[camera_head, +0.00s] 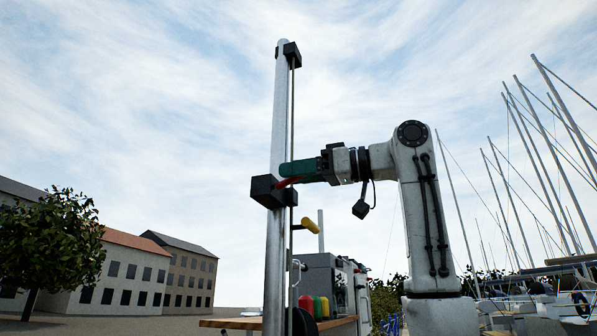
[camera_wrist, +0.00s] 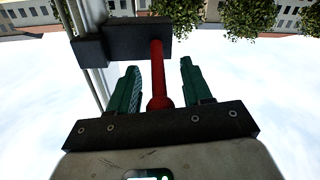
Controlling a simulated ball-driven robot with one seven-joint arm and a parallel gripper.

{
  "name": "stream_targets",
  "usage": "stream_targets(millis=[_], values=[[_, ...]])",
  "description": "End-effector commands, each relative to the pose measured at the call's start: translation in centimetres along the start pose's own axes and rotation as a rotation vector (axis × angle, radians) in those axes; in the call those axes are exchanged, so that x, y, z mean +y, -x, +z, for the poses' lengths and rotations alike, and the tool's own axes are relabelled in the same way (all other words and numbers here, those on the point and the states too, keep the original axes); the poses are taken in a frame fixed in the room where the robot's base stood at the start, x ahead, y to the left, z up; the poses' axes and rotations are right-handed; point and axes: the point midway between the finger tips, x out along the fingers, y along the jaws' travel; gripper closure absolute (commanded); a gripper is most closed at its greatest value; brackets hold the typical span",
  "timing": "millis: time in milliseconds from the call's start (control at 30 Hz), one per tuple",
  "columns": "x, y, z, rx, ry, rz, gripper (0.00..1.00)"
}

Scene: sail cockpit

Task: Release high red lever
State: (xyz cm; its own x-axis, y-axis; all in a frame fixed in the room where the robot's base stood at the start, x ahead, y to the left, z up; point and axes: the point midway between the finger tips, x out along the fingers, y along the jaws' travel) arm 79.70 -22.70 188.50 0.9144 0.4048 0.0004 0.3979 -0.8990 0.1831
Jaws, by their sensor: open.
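The high red lever (camera_head: 290,182) sticks out to the right from a black block (camera_head: 267,192) on the metal mast (camera_head: 278,120). In the wrist view the red lever (camera_wrist: 158,75) runs from its black block (camera_wrist: 125,38) down between my two green fingers. My gripper (camera_wrist: 160,72) is open, with a gap on each side of the lever. In the head view my gripper (camera_head: 285,169) is level at the mast, just above the black block, and its fingers partly cover the lever.
A yellow handle (camera_head: 310,225) sits lower on the mast's right side. Below it is a wooden table (camera_head: 240,323) with a grey box (camera_head: 318,275) and red, green and yellow rounded items (camera_head: 313,305). Open sky surrounds my arm above.

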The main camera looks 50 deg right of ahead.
Motion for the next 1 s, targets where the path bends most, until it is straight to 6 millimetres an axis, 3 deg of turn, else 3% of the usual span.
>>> stream_targets(millis=[67, 567, 1000], values=[[0.0, 0.01, 0.01, 0.0, 0.0, 0.0, 0.52], [0.0, 0.03, -0.01, 0.0, 0.0, 0.0, 1.0], [-0.17, -0.02, 0.09, 0.005, 0.0, 0.001, 1.0]])
